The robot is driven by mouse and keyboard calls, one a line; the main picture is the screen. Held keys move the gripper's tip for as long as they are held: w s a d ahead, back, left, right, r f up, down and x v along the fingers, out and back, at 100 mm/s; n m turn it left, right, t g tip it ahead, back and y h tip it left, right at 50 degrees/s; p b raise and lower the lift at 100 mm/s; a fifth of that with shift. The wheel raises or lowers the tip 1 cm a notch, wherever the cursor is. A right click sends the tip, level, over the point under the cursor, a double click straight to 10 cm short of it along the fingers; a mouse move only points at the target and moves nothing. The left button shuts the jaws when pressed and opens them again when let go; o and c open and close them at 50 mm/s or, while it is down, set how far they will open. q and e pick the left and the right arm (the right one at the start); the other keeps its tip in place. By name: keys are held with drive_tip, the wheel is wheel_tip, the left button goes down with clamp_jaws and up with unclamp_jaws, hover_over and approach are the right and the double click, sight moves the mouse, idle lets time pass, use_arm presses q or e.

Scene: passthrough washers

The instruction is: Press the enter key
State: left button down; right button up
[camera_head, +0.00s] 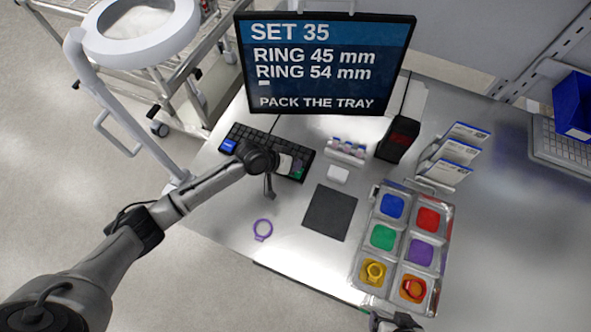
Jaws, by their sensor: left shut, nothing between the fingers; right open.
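A black keyboard (241,132) lies at the back left of the bench, below the monitor. It has a blue key (228,146) at its left and a green key (298,170) near its right end; their labels are too small to read. My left wrist hides the keyboard's middle, and I cannot tell whether any key is touched. My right gripper (394,322) is open at the bottom edge, partly cut off.
The monitor (325,65) reads SET 35, RING 45 mm, RING 54 mm, PACK THE TRAY. A purple ring (263,237) and a dark mat (330,212) lie in front. A compartment tray (400,242) with colored pads and rings is at right. A magnifier lamp (100,47) stands left.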

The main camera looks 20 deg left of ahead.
use_arm(q)
drive_tip(key=shift+f, duration=0.3)
drive_tip(key=shift+f+b, duration=0.3)
drive_tip(key=shift+f, duration=0.15)
idle(0.9)
drive_tip(key=shift+r+p, duration=0.4)
drive_tip(key=shift+p, duration=0.05)
drive_tip(key=shift+r+p, duration=0.5)
